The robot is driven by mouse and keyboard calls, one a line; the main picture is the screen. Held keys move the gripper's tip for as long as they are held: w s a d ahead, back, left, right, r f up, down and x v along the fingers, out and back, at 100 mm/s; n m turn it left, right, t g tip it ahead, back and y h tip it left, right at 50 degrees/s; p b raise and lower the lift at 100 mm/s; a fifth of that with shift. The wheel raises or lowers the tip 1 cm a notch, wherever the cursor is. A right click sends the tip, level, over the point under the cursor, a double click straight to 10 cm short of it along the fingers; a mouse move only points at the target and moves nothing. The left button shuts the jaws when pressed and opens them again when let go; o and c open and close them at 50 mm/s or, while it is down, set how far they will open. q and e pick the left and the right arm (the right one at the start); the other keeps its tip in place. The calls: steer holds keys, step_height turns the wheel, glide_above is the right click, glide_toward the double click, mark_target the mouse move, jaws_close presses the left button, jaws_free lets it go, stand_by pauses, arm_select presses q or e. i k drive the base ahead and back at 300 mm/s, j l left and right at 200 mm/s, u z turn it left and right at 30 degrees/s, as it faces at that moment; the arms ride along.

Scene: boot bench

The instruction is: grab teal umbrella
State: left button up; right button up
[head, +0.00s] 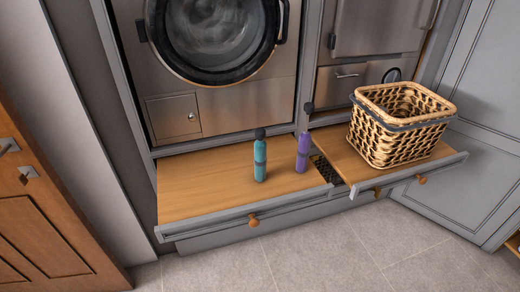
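The teal umbrella (260,160) is folded and stands upright on the left pull-out wooden shelf (205,185). It has a dark top and a dark band around its middle. A purple umbrella (303,152) stands close to its right, near the shelf's right end, with a gap between the two. Neither of my grippers shows in the head view, and nothing is touching the teal umbrella.
A woven basket (398,140) sits on the right pull-out shelf (335,145). A washing machine (215,40) stands behind the left shelf. A wooden door (45,215) is at the far left. The tiled floor (300,255) in front is clear.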

mark_target(260, 158)
steer(key=i+l, duration=0.15)
steer(key=l, duration=0.25)
steer(key=i+l, duration=0.15)
steer(key=l, duration=0.2)
steer(key=i+l+u, duration=0.1)
steer(key=l, duration=0.3)
steer(key=i, duration=0.05)
